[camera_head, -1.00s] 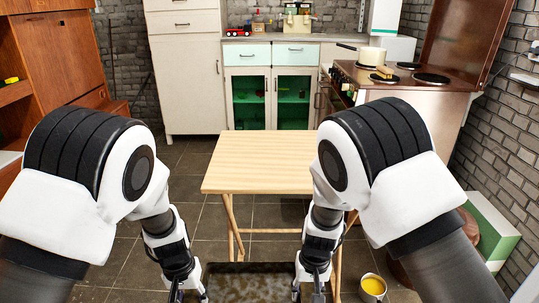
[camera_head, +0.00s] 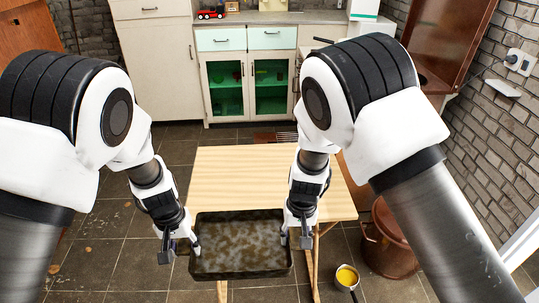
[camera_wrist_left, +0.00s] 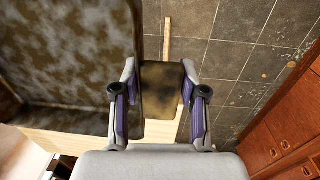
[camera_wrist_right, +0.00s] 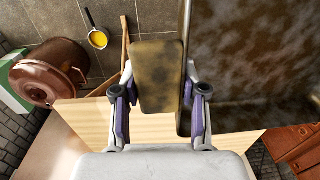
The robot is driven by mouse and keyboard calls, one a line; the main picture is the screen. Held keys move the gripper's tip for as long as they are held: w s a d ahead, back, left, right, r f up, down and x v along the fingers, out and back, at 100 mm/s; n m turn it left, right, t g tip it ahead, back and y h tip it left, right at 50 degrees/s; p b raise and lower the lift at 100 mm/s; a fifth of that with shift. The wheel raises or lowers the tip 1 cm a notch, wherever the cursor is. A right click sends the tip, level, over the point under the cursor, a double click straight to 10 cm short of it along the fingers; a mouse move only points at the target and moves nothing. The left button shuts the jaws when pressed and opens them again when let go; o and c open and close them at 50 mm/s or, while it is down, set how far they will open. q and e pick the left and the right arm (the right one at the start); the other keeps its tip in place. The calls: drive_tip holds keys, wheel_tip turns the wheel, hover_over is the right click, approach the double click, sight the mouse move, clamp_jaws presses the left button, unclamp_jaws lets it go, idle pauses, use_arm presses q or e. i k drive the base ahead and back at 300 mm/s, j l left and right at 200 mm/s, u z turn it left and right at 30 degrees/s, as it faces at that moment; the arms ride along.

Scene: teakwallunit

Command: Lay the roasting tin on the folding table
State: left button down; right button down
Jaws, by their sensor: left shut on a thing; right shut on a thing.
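The dark, mottled roasting tin (camera_head: 242,262) hangs level between my two grippers in the head view. Its far part overlaps the near edge of the pale wooden folding table (camera_head: 240,175); its near part is over the floor. I cannot tell how high it is above the table top. My left gripper (camera_head: 181,246) is shut on the tin's left handle, which shows between the fingers in the left wrist view (camera_wrist_left: 160,88). My right gripper (camera_head: 297,238) is shut on the right handle, seen between the fingers in the right wrist view (camera_wrist_right: 157,75). The visible table top is bare.
A small pan with yellow contents (camera_head: 346,277) stands on the tiled floor right of the table. A brown lidded pot (camera_head: 392,240) is beside it, near the brick wall (camera_head: 480,130). Cabinets with green-lit glass doors (camera_head: 250,85) stand behind the table.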

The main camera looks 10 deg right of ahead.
sight(259, 177)
drive_tip(key=i+l, duration=0.2)
drive_tip(key=i, duration=0.3)
drive_tip(key=i+l, duration=0.2)
drive_tip(key=i, duration=0.35)
